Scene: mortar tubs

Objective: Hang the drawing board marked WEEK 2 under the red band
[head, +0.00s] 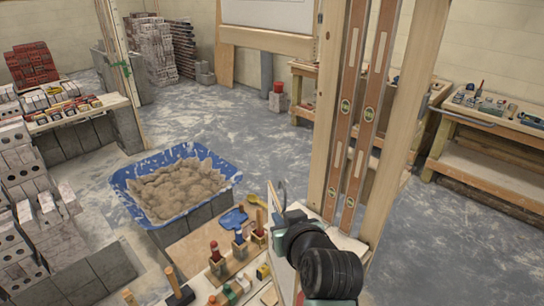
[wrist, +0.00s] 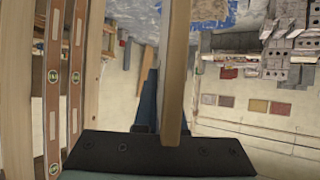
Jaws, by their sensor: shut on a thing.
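My gripper (head: 284,236) is in the lower middle of the head view, with its dark wrist behind it. In the wrist view (wrist: 158,125), its jaws are shut on a thin wooden piece (wrist: 175,70), seen nearly edge-on. I take this piece to be the drawing board; its face is turned away and no WEEK 2 marking shows. In the head view, a pale narrow wooden edge (head: 271,200) stands by the gripper. A dark red rectangle (wrist: 258,105) shows on the pale wall in the wrist view; I cannot tell whether it is the red band.
Two long levels (head: 346,110) hang in a wooden frame (head: 392,120) close right of my gripper. A blue mortar tub (head: 128,190) stands left, and a tool board (head: 228,265) lies below it. Benches (head: 478,165) stand at the back right. Grey floor lies open behind the tub.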

